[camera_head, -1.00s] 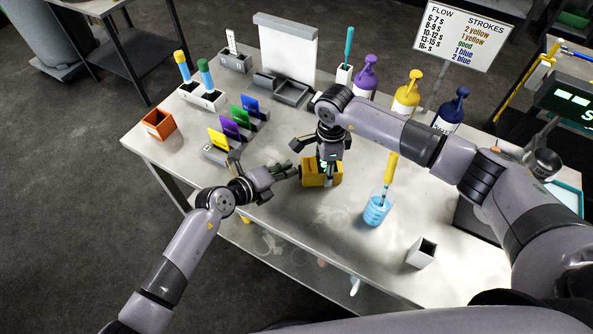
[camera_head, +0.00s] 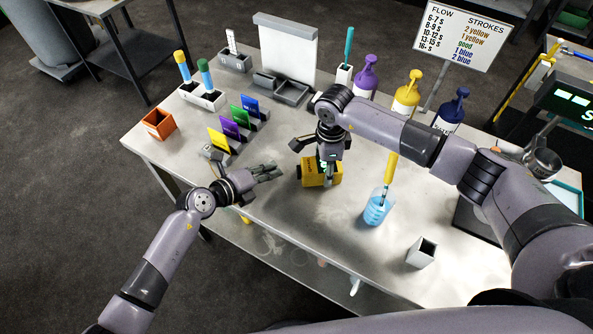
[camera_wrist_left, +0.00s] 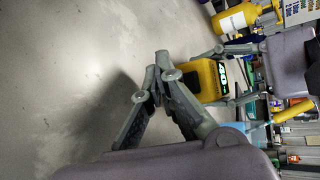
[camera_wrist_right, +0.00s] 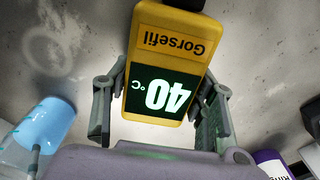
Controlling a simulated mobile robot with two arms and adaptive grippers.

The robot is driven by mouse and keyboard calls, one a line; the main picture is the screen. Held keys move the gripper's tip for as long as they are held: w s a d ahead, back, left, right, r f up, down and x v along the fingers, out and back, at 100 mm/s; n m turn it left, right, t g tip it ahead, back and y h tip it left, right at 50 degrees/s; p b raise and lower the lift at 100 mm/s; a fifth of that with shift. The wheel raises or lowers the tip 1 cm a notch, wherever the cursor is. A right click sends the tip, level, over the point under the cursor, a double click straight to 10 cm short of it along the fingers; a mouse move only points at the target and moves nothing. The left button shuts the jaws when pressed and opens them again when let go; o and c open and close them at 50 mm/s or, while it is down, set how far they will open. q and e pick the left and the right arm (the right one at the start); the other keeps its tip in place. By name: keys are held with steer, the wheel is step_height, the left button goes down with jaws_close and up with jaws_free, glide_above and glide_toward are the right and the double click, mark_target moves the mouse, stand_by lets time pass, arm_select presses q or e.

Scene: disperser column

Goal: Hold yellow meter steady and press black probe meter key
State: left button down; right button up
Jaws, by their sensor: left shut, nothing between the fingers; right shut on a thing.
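My left gripper (camera_head: 277,170) is shut and empty, a short gap left of the meter's end. The left wrist view shows its closed fingertips (camera_wrist_left: 160,72) beside the meter (camera_wrist_left: 210,82).
A beaker of blue liquid (camera_head: 376,212) with a yellow-handled tool stands right of the meter, a small white open box (camera_head: 421,253) nearer. Coloured cards (camera_head: 240,120) stand on the left. Pump bottles (camera_head: 407,95) line the back. The front-centre tabletop is bare.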

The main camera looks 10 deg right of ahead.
arm_select(q)
steer(key=shift+w+a, duration=0.1)
steer(key=shift+a, duration=1.3)
arm_select(e)
steer(key=o, duration=1.4)
steer(key=shift+r, duration=0.1)
